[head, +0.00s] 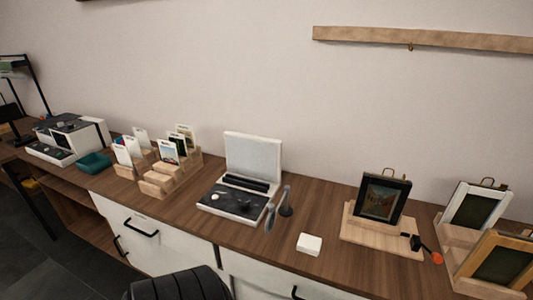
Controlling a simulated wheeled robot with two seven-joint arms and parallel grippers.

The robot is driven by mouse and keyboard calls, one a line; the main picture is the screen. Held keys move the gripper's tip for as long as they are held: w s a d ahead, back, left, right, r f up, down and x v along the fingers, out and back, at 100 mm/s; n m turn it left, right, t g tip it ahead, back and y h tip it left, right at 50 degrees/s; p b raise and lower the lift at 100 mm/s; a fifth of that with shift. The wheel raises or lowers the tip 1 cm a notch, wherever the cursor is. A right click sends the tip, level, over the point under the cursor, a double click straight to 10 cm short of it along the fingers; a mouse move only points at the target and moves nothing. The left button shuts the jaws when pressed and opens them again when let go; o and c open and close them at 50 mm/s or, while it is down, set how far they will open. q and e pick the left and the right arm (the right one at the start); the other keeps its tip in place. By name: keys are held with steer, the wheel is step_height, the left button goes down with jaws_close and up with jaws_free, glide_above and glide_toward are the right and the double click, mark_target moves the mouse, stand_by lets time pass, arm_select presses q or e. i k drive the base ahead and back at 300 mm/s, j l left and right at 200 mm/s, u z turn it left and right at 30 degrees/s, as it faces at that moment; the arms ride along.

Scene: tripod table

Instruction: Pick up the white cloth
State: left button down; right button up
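A small white folded square (309,244), which looks like the white cloth, lies flat near the front edge of the wooden table (330,262), right of the middle. Nothing covers it. Neither of my grippers shows in the head view.
Left of the white square stand small grey upright objects (286,203) and a white device with a raised lid (253,155). To the right are a framed picture on a wooden stand (381,198) and more frames (476,205). Wooden card holders (160,181) stand further left. A dark ribbed object (180,286) is below the edge.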

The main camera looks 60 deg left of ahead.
mark_target(311, 245)
steer(key=u, duration=1.4)
